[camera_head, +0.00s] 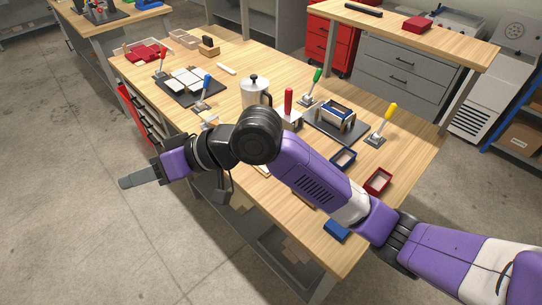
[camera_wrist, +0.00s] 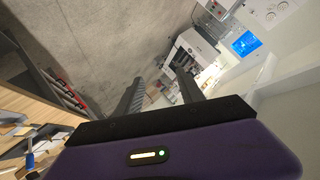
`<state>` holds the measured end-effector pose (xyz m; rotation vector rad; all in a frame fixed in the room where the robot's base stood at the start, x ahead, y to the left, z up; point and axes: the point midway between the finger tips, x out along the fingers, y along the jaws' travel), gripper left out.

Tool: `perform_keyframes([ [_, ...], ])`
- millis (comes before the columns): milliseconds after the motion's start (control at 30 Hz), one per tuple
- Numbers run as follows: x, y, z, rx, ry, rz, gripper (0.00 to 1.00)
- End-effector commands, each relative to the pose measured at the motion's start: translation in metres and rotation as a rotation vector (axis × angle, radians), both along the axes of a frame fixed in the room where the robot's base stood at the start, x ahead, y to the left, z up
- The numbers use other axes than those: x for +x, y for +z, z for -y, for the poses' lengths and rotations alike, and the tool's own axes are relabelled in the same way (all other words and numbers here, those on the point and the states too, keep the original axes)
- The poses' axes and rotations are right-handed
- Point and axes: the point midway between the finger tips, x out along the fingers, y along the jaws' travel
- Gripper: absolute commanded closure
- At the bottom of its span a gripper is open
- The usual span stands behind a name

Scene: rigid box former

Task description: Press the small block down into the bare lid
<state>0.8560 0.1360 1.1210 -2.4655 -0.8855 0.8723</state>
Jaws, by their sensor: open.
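My gripper (camera_head: 134,181) is held out past the left front edge of the workbench, over bare floor, and points away from the bench. In the wrist view its two fingers (camera_wrist: 160,82) are apart with nothing between them. On the bench, a small open blue box-like part (camera_head: 343,158) and an open red one (camera_head: 377,181) lie right of my arm. A solid blue piece (camera_head: 336,230) lies near the front right edge. I cannot tell which piece is the small block or the bare lid. My arm hides part of the bench's middle.
The bench (camera_head: 235,55) carries a dark fixture (camera_head: 337,118) with a blue-and-white part, clamps with red, green, yellow and blue handles, a metal pot (camera_head: 254,91) and a dark plate with pale pads (camera_head: 188,84). A red tray (camera_head: 143,52) stands far left. Floor around my gripper is clear.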

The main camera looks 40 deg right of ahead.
Motion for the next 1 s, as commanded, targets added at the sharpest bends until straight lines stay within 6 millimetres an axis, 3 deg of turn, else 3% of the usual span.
perform_keyframes([
  [33,0.0,-0.012,0.022,-0.078,0.007,-0.046,0.55],
  [167,-0.013,-0.047,0.08,-0.259,0.016,-0.198,0.55],
  [300,-0.041,-0.081,0.162,-0.452,-0.014,-0.394,0.55],
  [500,-0.095,-0.104,0.276,-0.663,-0.093,-0.662,0.55],
  [600,-0.117,-0.106,0.312,-0.72,-0.128,-0.752,0.55],
  [767,-0.136,-0.106,0.34,-0.764,-0.155,-0.827,0.55],
  [1000,-0.139,-0.116,0.343,-0.77,-0.158,-0.838,0.55],
])
